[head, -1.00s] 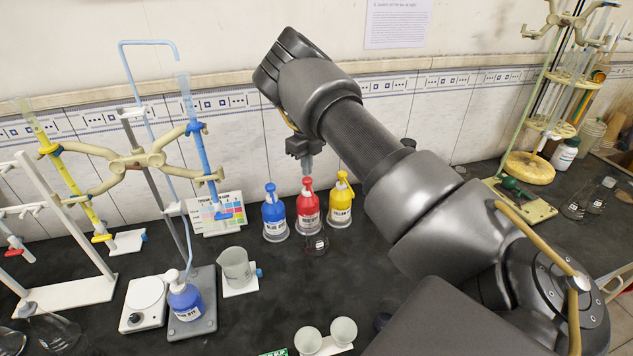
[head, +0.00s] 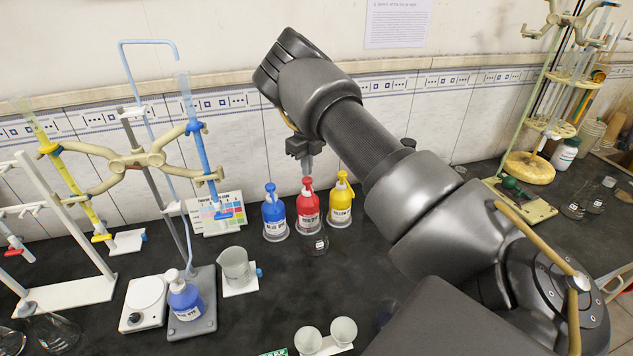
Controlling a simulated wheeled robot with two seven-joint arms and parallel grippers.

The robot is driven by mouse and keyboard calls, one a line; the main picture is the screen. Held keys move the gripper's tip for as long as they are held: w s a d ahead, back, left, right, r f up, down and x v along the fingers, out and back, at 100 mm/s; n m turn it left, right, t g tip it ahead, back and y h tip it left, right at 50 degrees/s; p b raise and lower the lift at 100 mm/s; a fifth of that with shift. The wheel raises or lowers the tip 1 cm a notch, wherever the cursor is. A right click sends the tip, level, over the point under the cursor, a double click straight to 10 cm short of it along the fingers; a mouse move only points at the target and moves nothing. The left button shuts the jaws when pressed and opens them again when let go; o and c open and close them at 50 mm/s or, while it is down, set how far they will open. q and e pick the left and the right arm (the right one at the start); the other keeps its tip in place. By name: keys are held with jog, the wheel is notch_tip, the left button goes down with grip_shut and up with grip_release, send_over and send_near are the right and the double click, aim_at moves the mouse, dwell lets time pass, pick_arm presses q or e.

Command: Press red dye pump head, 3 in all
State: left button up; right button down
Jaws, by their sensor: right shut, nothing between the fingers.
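The red dye bottle (head: 308,211) with its red pump head (head: 307,186) stands upright on the dark bench, between the blue dye bottle (head: 275,216) and the yellow dye bottle (head: 341,206). My right gripper (head: 307,172) points down right over the red pump head. Its fingers are shut with nothing between them, and the tips are at or just above the pump head; I cannot tell whether they touch. A small clear glass vessel (head: 316,246) stands in front of the red bottle. My left gripper is not in view.
A burette stand (head: 150,160) and a colour chart (head: 217,212) are at the left. A beaker (head: 236,265), another blue bottle (head: 185,298) and a hotplate (head: 145,300) stand in front. Two cups (head: 343,331) are at the front edge. My right arm covers the right middle.

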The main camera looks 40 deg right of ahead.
aim_at(307, 179)
jog(key=shift+s+f+b, duration=0.1)
jog(key=shift+f+b, duration=0.7)
jog(key=shift+f, duration=0.7)
jog(key=shift+a, duration=0.1)
jog(key=shift+r, duration=0.1)
jog(key=shift+r+p, duration=1.05)
jog(key=shift+r, duration=0.35)
jog(key=shift+f, duration=0.1)
